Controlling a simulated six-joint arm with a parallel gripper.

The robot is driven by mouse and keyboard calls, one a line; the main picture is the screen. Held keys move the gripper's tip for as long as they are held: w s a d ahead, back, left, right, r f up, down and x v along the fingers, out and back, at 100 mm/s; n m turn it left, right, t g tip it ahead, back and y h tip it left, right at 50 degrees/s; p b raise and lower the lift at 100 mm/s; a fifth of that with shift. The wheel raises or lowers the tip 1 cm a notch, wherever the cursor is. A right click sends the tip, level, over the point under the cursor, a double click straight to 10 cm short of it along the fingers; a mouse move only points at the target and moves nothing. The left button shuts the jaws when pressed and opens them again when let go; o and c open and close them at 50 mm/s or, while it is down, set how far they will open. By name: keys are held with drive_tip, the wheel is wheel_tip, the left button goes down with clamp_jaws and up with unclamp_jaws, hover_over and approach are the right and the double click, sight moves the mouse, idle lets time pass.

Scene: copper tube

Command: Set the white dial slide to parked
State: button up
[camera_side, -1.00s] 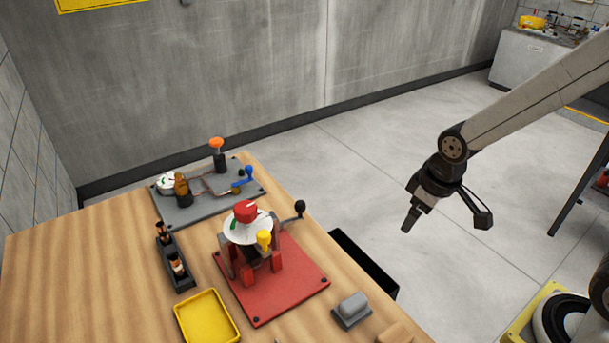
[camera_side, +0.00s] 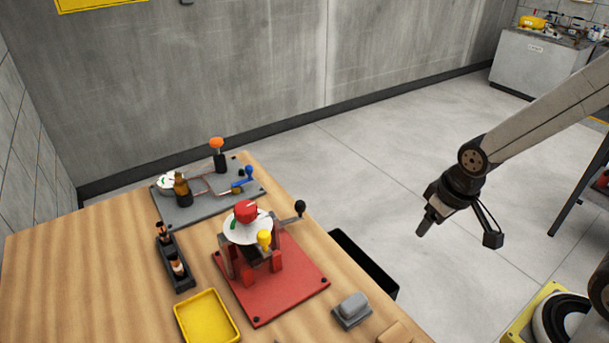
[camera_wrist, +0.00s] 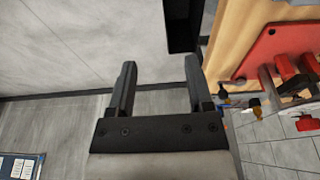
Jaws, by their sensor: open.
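A white dial (camera_side: 249,231) sits on top of the fixture on a red base plate (camera_side: 285,292), with a red knob (camera_side: 245,211) and a yellow knob (camera_side: 264,239) at it. A green mark shows on the dial. A second small white dial (camera_side: 167,181) lies on the grey board at the back. I cannot tell where any dial slide stands. My gripper (camera_side: 425,231) is over the floor, right of the bench and well away from both dials. In the wrist view its two fingers (camera_wrist: 158,88) are apart with nothing between them.
A black bin (camera_side: 362,262) stands at the bench's right edge. A black-knobbed lever (camera_side: 300,207) sticks out from the fixture. A yellow tray (camera_side: 207,317), a black holder (camera_side: 175,262) and a grey block (camera_side: 352,307) are on the bench. The bench's left part is clear.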

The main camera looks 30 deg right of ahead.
drive_tip(key=shift+w+a, duration=0.1)
drive_tip(key=shift+w, duration=0.2)
drive_tip(key=c, duration=0.7)
drive_tip(key=shift+w+a+r, duration=0.15)
drive_tip(key=shift+w+r, duration=0.05)
drive_tip(key=shift+w, duration=0.1)
clamp_jaws()
drive_tip(key=w+a+r+m+g+y, duration=0.1)
drive_tip(key=w+a+r+m+g, duration=0.35)
drive_tip(key=w+a, duration=0.8)
drive_tip(key=w+a+r+g, duration=0.1)
drive_tip(key=w+a+r, duration=0.1)
drive_tip(key=a+r, duration=0.2)
drive_tip(key=w+a+r+g, duration=0.1)
drive_tip(key=w+a+r, duration=0.2)
drive_tip(key=a, duration=0.6)
drive_tip(key=shift+w+r+n, duration=0.35)
drive_tip(key=shift+r+n, duration=0.1)
drive_tip(key=shift+r, duration=0.3)
drive_tip(key=shift+a, duration=0.1)
